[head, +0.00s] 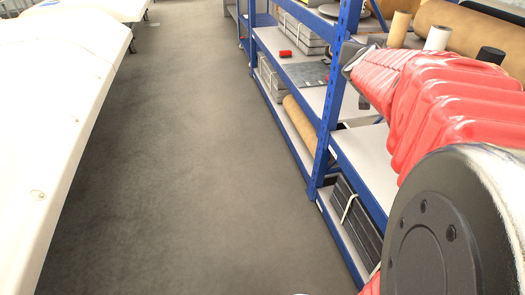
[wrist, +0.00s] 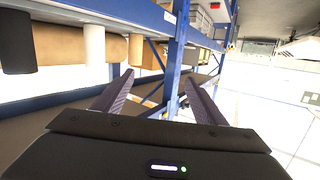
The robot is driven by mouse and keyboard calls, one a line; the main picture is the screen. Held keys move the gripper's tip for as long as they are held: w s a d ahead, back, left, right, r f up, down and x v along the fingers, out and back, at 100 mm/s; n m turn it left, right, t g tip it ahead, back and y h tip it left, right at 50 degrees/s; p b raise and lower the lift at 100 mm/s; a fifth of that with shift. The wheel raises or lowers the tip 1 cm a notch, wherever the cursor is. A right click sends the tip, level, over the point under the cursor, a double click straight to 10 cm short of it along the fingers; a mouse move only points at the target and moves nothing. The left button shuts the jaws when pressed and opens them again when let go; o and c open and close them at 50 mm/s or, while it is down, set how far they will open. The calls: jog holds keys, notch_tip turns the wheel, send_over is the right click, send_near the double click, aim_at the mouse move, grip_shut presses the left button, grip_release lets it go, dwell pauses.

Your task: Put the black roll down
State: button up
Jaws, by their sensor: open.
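The black roll (head: 490,55) shows at the far right of the head view, on the upper shelf beside a large brown roll. My arm hides its lower part. It also shows at the left edge of the wrist view (wrist: 16,42), away from the jaws. My gripper (wrist: 158,86) is open, with nothing between its two fingers. In the head view its dark end shows near the blue shelf post, partly covered by the red sleeve of my arm. The black roll is apart from my gripper.
A white roll (head: 438,37), a small tan roll (head: 398,29) and a large brown roll (head: 470,32) are near the black roll. A blue shelf post (head: 333,95) stands close to my gripper. The grey floor aisle (head: 190,150) is clear; a white table (head: 60,90) is left.

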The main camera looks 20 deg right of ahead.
jog(key=s+a+f+n+y, duration=0.1)
jog(key=a+f+n+y, duration=0.3)
jog(key=a, duration=1)
jog(key=s+a+f+n+y, duration=0.2)
jog(key=a+f+y, duration=0.35)
jog(key=a, duration=0.85)
jog(key=s+a+f+n+g+y, duration=0.1)
jog(key=s+a+f+g, duration=0.2)
jog(key=s+a+f, duration=0.2)
jog(key=s+a+f+n+g, duration=0.2)
jog(key=s+a+f, duration=0.3)
jog(key=s, duration=0.7)
jog(key=shift+g+y, duration=0.35)
jog(key=shift+g, duration=0.15)
jog(key=shift+f, duration=0.1)
jog(key=shift+c, duration=0.5)
